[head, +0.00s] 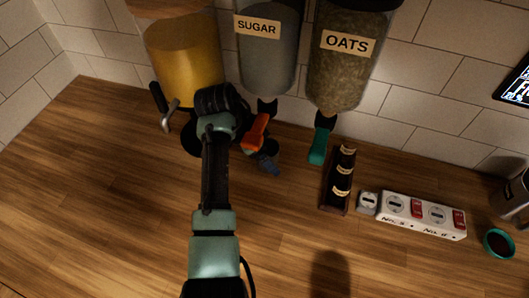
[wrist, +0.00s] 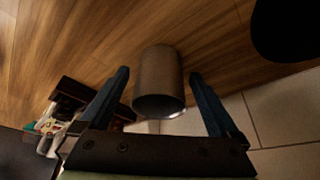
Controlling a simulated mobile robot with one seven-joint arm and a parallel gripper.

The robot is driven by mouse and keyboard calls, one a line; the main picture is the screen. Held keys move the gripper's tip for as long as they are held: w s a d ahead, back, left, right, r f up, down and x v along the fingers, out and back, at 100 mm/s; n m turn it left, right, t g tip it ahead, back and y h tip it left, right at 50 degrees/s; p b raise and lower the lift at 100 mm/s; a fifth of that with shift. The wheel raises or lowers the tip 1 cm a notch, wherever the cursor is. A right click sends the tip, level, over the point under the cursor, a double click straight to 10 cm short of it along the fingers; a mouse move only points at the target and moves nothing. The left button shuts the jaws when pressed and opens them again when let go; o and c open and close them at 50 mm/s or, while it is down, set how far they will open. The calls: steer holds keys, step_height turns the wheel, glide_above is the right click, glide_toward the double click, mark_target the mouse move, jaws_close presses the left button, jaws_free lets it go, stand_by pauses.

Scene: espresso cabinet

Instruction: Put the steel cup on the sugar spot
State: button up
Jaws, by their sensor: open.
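The steel cup (wrist: 158,85) is a plain grey metal cylinder in the wrist view. It stands between the two blue fingers of my open gripper (wrist: 159,74), with a gap showing on each side. Its rim faces the lower edge of the picture. In the head view my gripper (head: 268,164) is low over the counter beneath the sugar dispenser (head: 268,65); the arm and wrist hide the cup there. The sugar dispenser has an orange lever (head: 255,133). I cannot make out the sugar spot on the counter below it.
The oats dispenser (head: 345,75) with a teal lever and an amber-filled dispenser (head: 185,60) flank the sugar. The wooden counter (head: 110,200) is clear at left.

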steer(key=shift+a+r, duration=0.2)
steer(key=shift+r, duration=0.35)
steer(key=s+a+b, duration=0.1)
steer(key=s+a, duration=0.1)
steer(key=a, duration=0.1)
steer(key=s+a, duration=0.1)
steer(key=a, duration=0.3)
steer(key=s+a+b, duration=0.1)
steer(key=s+a, duration=0.1)
steer(key=a, duration=0.1)
steer(key=shift+s+a+r+b, duration=0.15)
steer(key=shift+s+a+b, duration=0.15)
steer(key=shift+a+b, duration=0.1)
